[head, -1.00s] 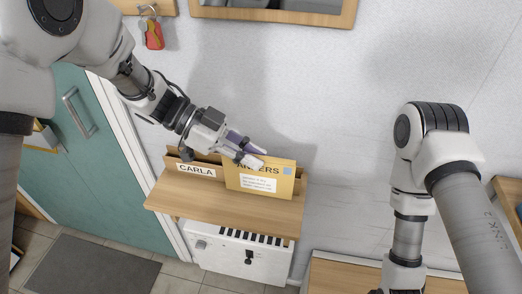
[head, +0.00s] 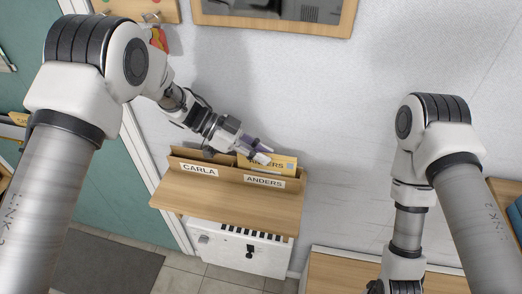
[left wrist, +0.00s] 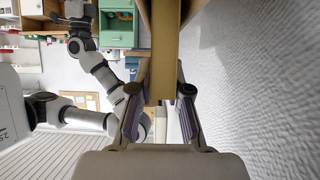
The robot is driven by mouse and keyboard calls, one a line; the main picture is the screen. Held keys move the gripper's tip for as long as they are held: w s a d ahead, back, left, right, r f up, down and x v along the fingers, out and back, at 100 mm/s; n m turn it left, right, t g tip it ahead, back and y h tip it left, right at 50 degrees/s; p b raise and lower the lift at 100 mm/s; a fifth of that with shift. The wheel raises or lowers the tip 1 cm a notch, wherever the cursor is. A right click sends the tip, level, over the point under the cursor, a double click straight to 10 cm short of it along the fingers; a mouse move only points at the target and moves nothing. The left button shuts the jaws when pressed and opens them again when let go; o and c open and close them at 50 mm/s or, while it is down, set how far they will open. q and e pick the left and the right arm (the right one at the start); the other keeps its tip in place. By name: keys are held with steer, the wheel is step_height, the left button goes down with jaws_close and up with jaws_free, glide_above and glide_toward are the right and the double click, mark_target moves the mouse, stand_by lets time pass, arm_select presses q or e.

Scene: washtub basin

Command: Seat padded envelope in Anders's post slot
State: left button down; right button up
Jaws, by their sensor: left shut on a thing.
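The yellow padded envelope (head: 285,164) stands behind the front board of the wooden post rack (head: 226,178), in the slot labelled ANDERS (head: 264,182). Its lower part is hidden by that board, and its printed name is partly covered. My left gripper (head: 262,154) is shut on the envelope near its upper edge. In the left wrist view, the envelope shows edge-on (left wrist: 162,70) as a tan strip between the two fingers. How deep it sits is hidden. My right forearm shows at the right of the head view, but its fingers are not visible.
The slot labelled CARLA (head: 199,170) is just left of the ANDERS slot. A framed panel (head: 275,15) hangs above. The wall to the right is clear.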

arm_select(q)
steer(key=shift+s+f, duration=0.1)
steer(key=c, duration=1.1)
jaws_free()
steer(key=shift+a+r, duration=0.2)
steer(key=shift+r, duration=0.05)
steer(key=b+v, duration=0.3)
steer(key=v, duration=0.8)
steer(key=shift+a+r, duration=0.15)
steer(key=shift+r, duration=0.05)
steer(key=shift+f, duration=0.1)
